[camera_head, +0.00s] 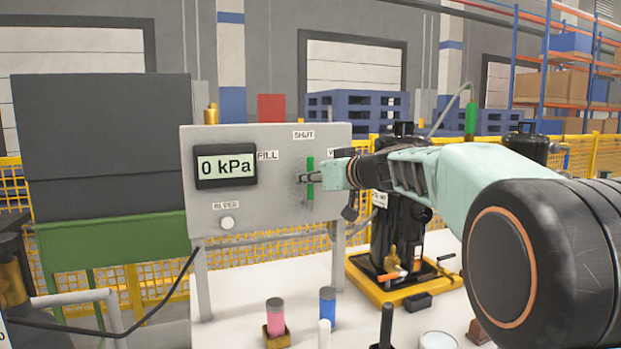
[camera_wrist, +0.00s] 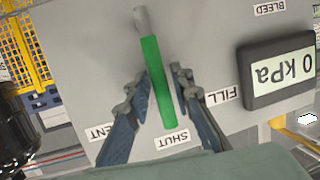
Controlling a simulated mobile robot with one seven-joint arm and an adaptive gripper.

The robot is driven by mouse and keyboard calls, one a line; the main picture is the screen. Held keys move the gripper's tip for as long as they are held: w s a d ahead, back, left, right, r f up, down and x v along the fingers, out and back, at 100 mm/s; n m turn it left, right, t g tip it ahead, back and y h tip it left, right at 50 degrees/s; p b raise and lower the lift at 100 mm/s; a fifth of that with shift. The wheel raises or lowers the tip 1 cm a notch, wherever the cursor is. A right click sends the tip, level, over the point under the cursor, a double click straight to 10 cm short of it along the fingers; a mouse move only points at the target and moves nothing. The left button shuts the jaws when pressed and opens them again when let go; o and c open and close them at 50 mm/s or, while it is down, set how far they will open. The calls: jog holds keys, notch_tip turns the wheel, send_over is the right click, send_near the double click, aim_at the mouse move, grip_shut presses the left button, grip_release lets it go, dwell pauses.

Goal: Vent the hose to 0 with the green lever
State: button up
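The green lever (camera_head: 310,163) stands nearly upright on the grey panel (camera_head: 270,195), toward the SHUT label (camera_head: 303,134). In the wrist view the lever (camera_wrist: 157,82) also points at SHUT (camera_wrist: 173,139). FILL (camera_head: 267,155) is to its left in the head view; VENT is mostly hidden by my arm there but partly shows in the wrist view (camera_wrist: 105,131). The display (camera_head: 226,166) reads 0 kPa. My gripper (camera_head: 309,178) is at the lever; in the wrist view its fingers (camera_wrist: 162,77) are apart on either side of it, with a gap on the right.
A BLEED button (camera_head: 227,223) is low on the panel. A black compressor (camera_head: 400,235) on a yellow base stands right of the panel. A pink cylinder (camera_head: 275,318) and a blue cylinder (camera_head: 327,305) stand on the white table (camera_head: 235,330) in front.

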jog(key=shift+o, duration=0.5)
jog(key=shift+r, duration=0.1)
jog(key=shift+s+d, duration=0.15)
jog(key=shift+s, duration=0.05)
jog(key=v, duration=1.1)
jog(key=shift+s, duration=0.25)
jog(key=shift+d, duration=0.15)
